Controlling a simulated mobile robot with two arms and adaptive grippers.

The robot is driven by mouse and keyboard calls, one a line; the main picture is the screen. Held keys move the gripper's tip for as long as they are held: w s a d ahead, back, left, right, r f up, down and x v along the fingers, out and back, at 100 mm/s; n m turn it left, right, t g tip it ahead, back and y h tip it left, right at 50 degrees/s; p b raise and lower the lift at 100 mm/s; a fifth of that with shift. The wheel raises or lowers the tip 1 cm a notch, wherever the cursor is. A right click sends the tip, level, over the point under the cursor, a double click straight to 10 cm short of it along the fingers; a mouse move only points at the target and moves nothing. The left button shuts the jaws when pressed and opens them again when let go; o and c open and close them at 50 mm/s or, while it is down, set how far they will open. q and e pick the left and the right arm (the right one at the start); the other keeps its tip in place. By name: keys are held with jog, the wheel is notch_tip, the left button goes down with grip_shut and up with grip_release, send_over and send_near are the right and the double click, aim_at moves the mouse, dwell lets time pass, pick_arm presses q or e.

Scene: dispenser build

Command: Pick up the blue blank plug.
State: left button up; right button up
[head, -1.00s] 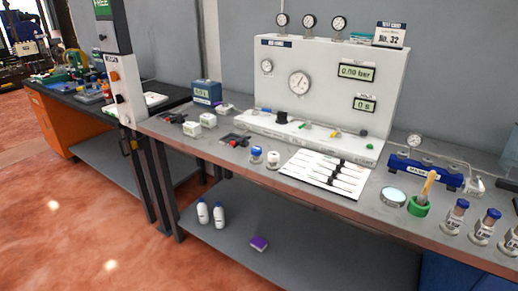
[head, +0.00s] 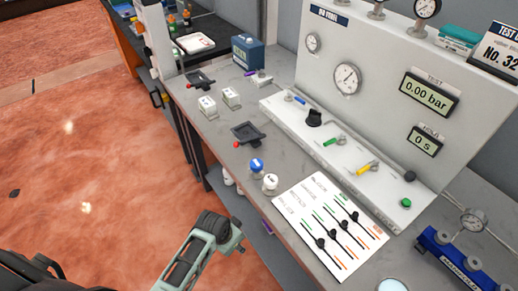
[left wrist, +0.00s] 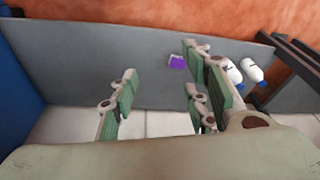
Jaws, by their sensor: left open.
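A small round plug with a blue top (head: 256,165) stands on the bench near its front edge. A similar plug with a white top (head: 270,182) stands just right of it. My left gripper (head: 237,236) is in front of the bench edge, below and left of the plugs in the head view, apart from them. Its green-padded fingers are spread and empty in the left wrist view (left wrist: 160,98). That view faces the lower shelf and floor; neither plug shows there. My right gripper is out of view.
A printed sheet (head: 312,245) with dark-handled pieces lies right of the plugs. A black tray (head: 248,134) and white boxes (head: 207,106) stand behind. The gauge panel (head: 345,50) rises at the back. The lower shelf (left wrist: 80,65) holds a purple box (left wrist: 177,61) and white bottles (left wrist: 252,70).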

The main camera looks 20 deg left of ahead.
pick_arm(q)
jog(key=w+r+m+t+p, duration=0.1)
jog(key=w+r+p, duration=0.2)
jog(key=r, duration=0.9)
jog(key=w+r+m+p, duration=0.1)
jog(key=w+r+p, duration=0.15)
jog(key=r, duration=1.05)
notch_tip(320, 180, up, 4)
jog(key=m+h, duration=0.2)
jog(key=m, duration=0.1)
send_over(256, 166)
jog(key=s, duration=0.1)
jog(key=f+p, duration=0.1)
jog(key=f, duration=0.1)
jog(key=w+f+p, duration=0.1)
jog(key=f, duration=0.2)
jog(key=shift+w+f+p, duration=0.1)
jog(key=shift+f+p, duration=0.1)
jog(key=shift+p, duration=0.15)
jog(key=shift+w+d+f, duration=0.15)
jog(key=shift+w+f, duration=0.05)
jog(key=shift+f, duration=0.35)
jog(key=shift+c, duration=0.4)
jog(key=c, duration=0.6)
jog(key=shift+s, duration=0.1)
grip_shut()
